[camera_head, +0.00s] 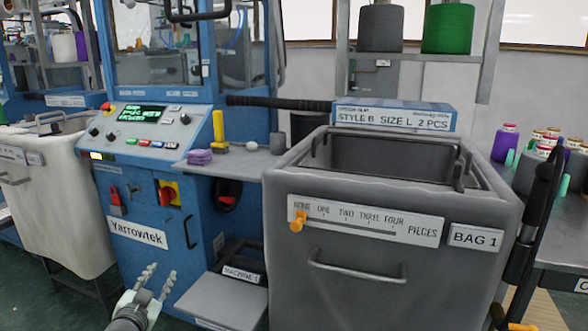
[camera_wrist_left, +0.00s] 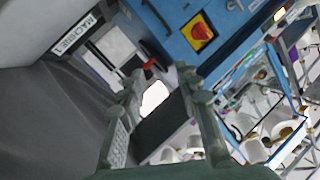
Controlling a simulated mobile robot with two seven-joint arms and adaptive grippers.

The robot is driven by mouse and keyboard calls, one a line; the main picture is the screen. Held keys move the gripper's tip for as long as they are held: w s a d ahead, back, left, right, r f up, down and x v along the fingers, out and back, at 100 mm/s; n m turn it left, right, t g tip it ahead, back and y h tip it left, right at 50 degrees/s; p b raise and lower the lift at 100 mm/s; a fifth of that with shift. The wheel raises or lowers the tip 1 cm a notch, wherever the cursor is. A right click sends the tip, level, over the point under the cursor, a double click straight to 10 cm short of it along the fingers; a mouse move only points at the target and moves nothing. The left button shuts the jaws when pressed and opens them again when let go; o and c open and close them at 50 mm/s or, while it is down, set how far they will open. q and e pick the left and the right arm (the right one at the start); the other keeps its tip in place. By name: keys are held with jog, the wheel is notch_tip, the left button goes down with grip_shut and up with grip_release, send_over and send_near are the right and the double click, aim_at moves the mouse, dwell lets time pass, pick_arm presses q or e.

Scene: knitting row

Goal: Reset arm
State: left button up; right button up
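My left gripper (camera_head: 160,275) is at the bottom of the head view, in front of the blue knitting machine (camera_head: 150,205) and left of the grey bag bin marked BAG 1 (camera_head: 350,280). Its two ridged fingers point up and stand apart with nothing between them. In the left wrist view, the fingers of this gripper (camera_wrist_left: 160,80) are also spread and empty. The machine's blue front and its red-and-yellow switch (camera_wrist_left: 199,32) show beyond them. I do not see my right gripper in either view.
A grey step-like box (camera_head: 218,298) stands by the machine's foot, right of the gripper. A pale bag bin (camera_head: 60,200) stands at the left. A dark upright bar (camera_head: 532,215) is at the right. Green floor (camera_head: 50,305) is clear at lower left.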

pick_arm(q)
jog(key=s+f+n+g+y, duration=0.1)
jog(key=s+f+g, duration=0.2)
jog(key=s+f, duration=0.45)
jog(key=s+f+n+g, duration=0.15)
jog(key=s+f, duration=0.25)
jog(key=f, duration=0.6)
jog(key=s+d+f+g, duration=0.2)
jog(key=s+f, duration=0.4)
jog(key=s, duration=0.4)
jog(key=s+d+f+g, duration=0.2)
jog(key=s+f+g, duration=0.2)
jog(key=s+f, duration=0.3)
jog(key=s+d+f+g, duration=0.1)
jog(key=s+f+g, duration=0.3)
jog(key=s, duration=1)
jog(key=shift+s+d+f+h, duration=0.3)
jog(key=shift+d+f, duration=0.1)
jog(key=shift+f, duration=0.75)
pick_arm(e)
jog(key=shift+w, duration=0.2)
pick_arm(q)
jog(key=shift+n, duration=0.25)
pick_arm(e)
jog(key=shift+s+d, duration=0.15)
jog(key=shift+d, duration=0.3)
jog(key=shift+a, duration=0.2)
